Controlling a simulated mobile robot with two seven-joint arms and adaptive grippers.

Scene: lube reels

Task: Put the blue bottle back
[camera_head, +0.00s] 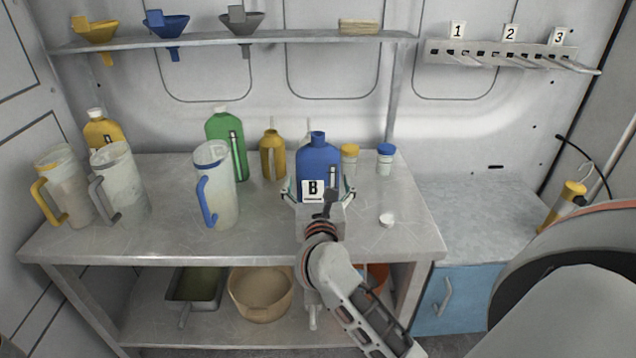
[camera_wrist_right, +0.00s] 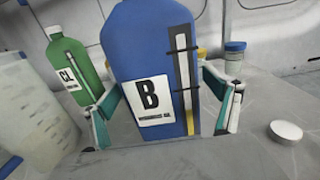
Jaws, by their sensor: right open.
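The blue bottle (camera_head: 318,160), with a white label marked B, stands upright on the workbench (camera_head: 265,235) toward its right half. It fills the middle of the right wrist view (camera_wrist_right: 150,60). My right gripper (camera_head: 318,192) is open, with one finger on each side of the bottle's lower part. In the right wrist view the fingers (camera_wrist_right: 165,115) flank the bottle; whether they touch it I cannot tell. The bottle's base is hidden behind the gripper. My left gripper is not in view.
A jug with a blue handle (camera_head: 215,188) and a green bottle (camera_head: 228,140) stand left of the bottle. Small jars (camera_head: 385,158) stand behind right. A white cap (camera_head: 387,220) lies to the right. A shelf with funnels (camera_head: 240,40) hangs above.

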